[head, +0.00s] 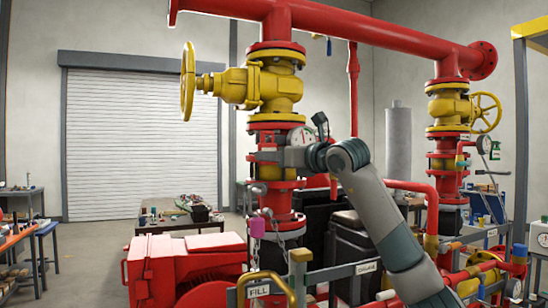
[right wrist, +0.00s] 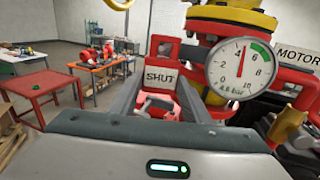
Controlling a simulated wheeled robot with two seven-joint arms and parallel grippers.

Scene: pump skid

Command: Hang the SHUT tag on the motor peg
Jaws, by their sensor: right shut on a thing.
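My right gripper (head: 264,157) is raised in front of the red pipe column, beside the pressure gauge (head: 302,136). The gauge (right wrist: 240,68) is just to the right of the tag. A MOTOR label (right wrist: 294,55) shows at the right edge. I cannot make out the motor peg in either view. The tag is too small to tell apart in the head view. My left gripper is not in view.
The red column with its yellow valve (head: 265,88) stands close to my right gripper. A pink padlock (head: 257,227) and chain hang below. A FILL label (head: 258,291) is at the front rail. A red table (right wrist: 40,92) stands on open floor.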

